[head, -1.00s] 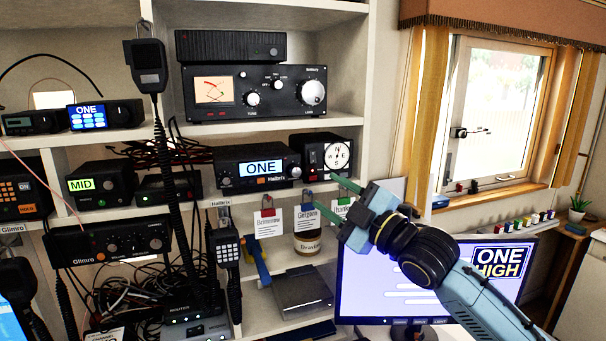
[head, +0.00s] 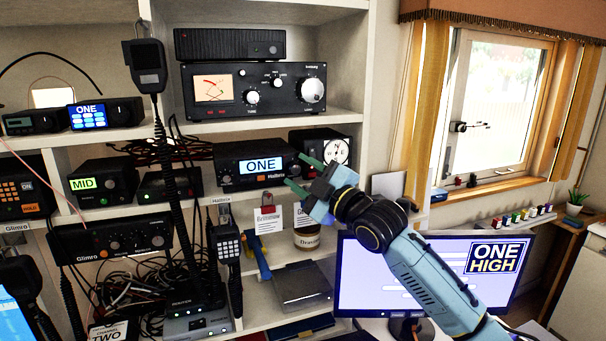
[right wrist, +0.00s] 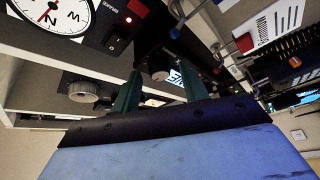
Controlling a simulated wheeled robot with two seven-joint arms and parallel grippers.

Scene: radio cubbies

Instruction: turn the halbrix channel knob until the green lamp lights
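The Halbrix radio (head: 228,172) is a black box on the middle shelf, its lit display reading "ONE". Its channel knob (right wrist: 160,74) shows in the right wrist view between my two green fingers. My right gripper (head: 294,169) is at the right end of the radio's front, fingers apart, one above and one below in the head view. The right wrist view shows the open fingers (right wrist: 160,92) pointing at the knob; I cannot tell whether they touch it. I see no lit green lamp on the part of the radio front that shows. My left gripper is out of view.
A compass box (head: 338,152) stands close to the right of the radio, with a red light in the wrist view. A black tuner (head: 225,107) is above. Tags hang below the shelf, and a monitor (head: 375,270) reading "ONE HIGH" stands under my right arm.

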